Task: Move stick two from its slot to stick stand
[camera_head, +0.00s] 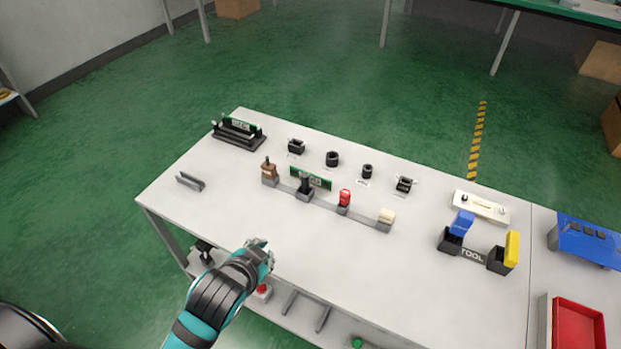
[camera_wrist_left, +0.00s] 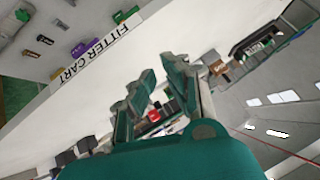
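I cannot read which is stick two. A black rack with a green label (camera_head: 238,130) stands at the far left corner; I cannot tell if it is the stick stand. My left gripper (camera_head: 262,250) is over the table's front edge, apart from the sticks. In the left wrist view its fingers (camera_wrist_left: 160,88) are spread and empty. My right gripper is not in view.
Several black holders (camera_head: 332,158) stand behind the stick row. A grey bracket (camera_head: 190,181) lies at the left. A tool holder (camera_head: 472,253) with blue and yellow pieces and a red bin (camera_head: 578,325) are at the right. The table between my left gripper and the row is clear.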

